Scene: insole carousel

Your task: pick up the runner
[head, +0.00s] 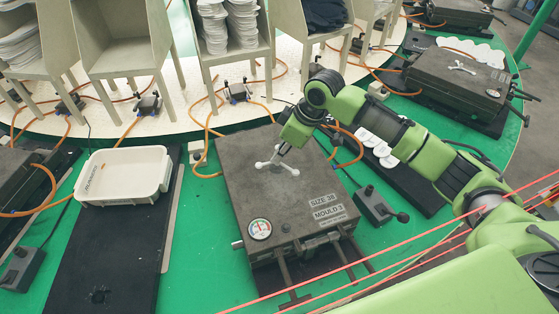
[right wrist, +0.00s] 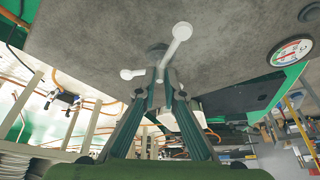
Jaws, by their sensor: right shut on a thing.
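The runner is a small white branched piece with rounded ends (head: 277,163), on or just above the top of the grey mould box (head: 240,190). My right gripper (head: 282,149) comes down on it from above and is shut on it. In the right wrist view the fingertips (right wrist: 160,84) meet at the runner's stem, and its white arms (right wrist: 176,43) spread out beyond them against the mould's grey top. I cannot tell whether the runner still touches the mould. My left gripper is not in view.
A white tray (head: 124,172) lies left on a black mat (head: 110,250). A gauge (head: 260,229) sits on the mould's front corner. A control box with a knob (head: 374,207) stands right of the mould. White insoles (head: 375,146) lie behind my arm. Red lines cross the foreground.

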